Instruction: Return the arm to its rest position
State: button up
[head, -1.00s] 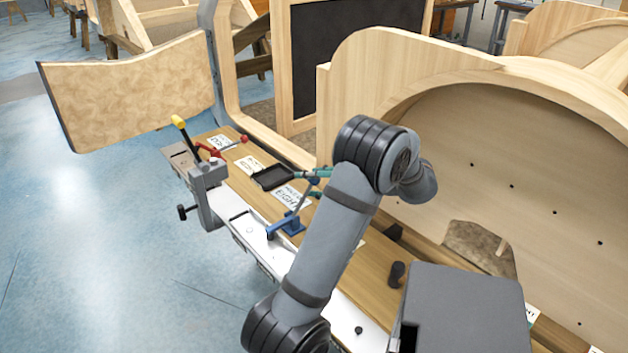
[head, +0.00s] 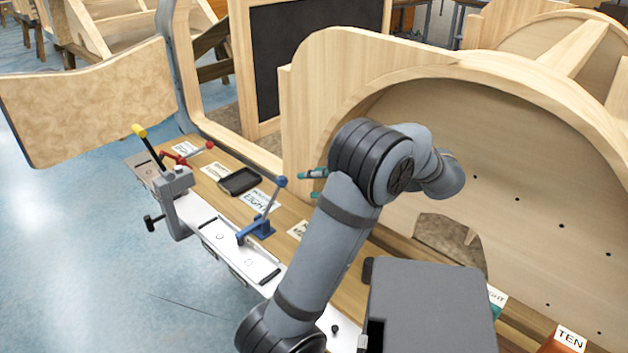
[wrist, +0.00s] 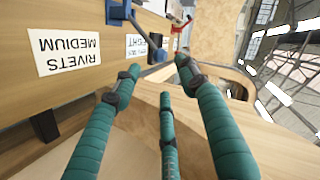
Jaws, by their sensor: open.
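My grey arm (head: 330,240) is raised and bent over the bench, its wrist turned toward the curved wooden frame. My gripper (head: 314,174) shows only as teal fingertips left of the arm's elbow; the rest is hidden behind the arm. In the wrist view, the three teal fingers of my gripper (wrist: 158,80) are spread apart with nothing between them. Pale wood lies behind and below them, and the labelled bench board (wrist: 75,20) runs along the left. I cannot tell how far the fingers are from the wood.
A blue clamp (head: 257,228), black tray (head: 238,181) and red clamp (head: 178,158) sit on the bench (head: 205,190). A grey vise (head: 176,205) stands at its edge. The large curved wooden frame (head: 320,90) rises close behind the arm. Open blue floor (head: 70,250) lies left.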

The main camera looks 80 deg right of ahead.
aim_at(287, 182)
jog(key=x, duration=1.2)
jog(key=shift+f, duration=0.1)
jog(key=shift+d+p, duration=0.1)
jog(key=shift+p, duration=0.25)
jog(key=shift+s+d+f, duration=0.15)
jog(key=shift+s, duration=0.1)
jog(key=shift+b, duration=0.5)
